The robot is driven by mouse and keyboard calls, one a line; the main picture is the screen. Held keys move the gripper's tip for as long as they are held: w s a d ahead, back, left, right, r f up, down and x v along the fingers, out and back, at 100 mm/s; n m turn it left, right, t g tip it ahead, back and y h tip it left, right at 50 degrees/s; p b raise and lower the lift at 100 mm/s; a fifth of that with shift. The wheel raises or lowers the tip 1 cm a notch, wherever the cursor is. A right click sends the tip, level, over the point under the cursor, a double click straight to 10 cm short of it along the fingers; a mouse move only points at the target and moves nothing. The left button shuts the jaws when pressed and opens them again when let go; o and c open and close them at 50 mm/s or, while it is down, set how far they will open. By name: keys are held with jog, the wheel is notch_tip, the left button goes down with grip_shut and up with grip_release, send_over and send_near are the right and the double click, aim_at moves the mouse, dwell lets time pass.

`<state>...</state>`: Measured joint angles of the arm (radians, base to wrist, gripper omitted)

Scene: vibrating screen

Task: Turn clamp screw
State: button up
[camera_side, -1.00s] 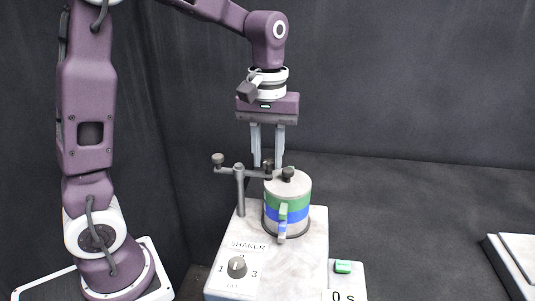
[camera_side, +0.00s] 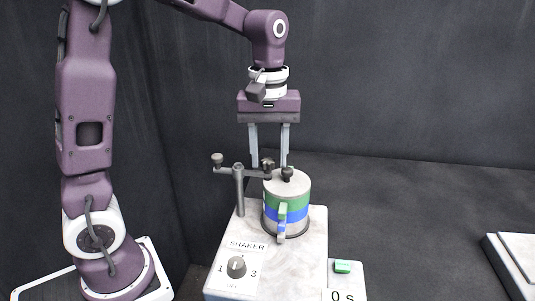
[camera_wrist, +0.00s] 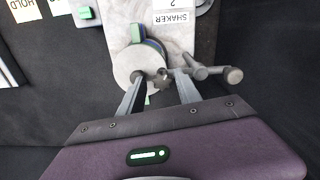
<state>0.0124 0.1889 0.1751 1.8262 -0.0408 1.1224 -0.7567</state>
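A grey clamp (camera_side: 239,186) stands on the shaker, its post upright and its bar reaching right over a stack of sieves (camera_side: 287,214) banded green and blue. A dark screw knob (camera_side: 268,163) sits on the bar near the stack; in the wrist view a knob (camera_wrist: 162,78) shows between the finger ends. A second knob (camera_side: 288,174) is at the lid, and another (camera_side: 217,160) at the bar's left end. My gripper (camera_side: 269,162) points down, open and empty, its fingertips around the height of the middle knob. I cannot tell whether they touch it.
The white shaker base (camera_side: 300,250) carries a speed dial (camera_side: 237,266). A green button (camera_side: 343,267) and a "0 s" display (camera_side: 343,296) are at its right. A pale platform (camera_side: 515,258) lies far right. The dark table between is clear.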

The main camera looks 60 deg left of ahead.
aim_at(268, 161)
jog(key=shift+o, duration=0.3)
jog(key=shift+s, duration=0.1)
notch_tip(268, 161, up, 7)
jog(key=shift+r, duration=0.1)
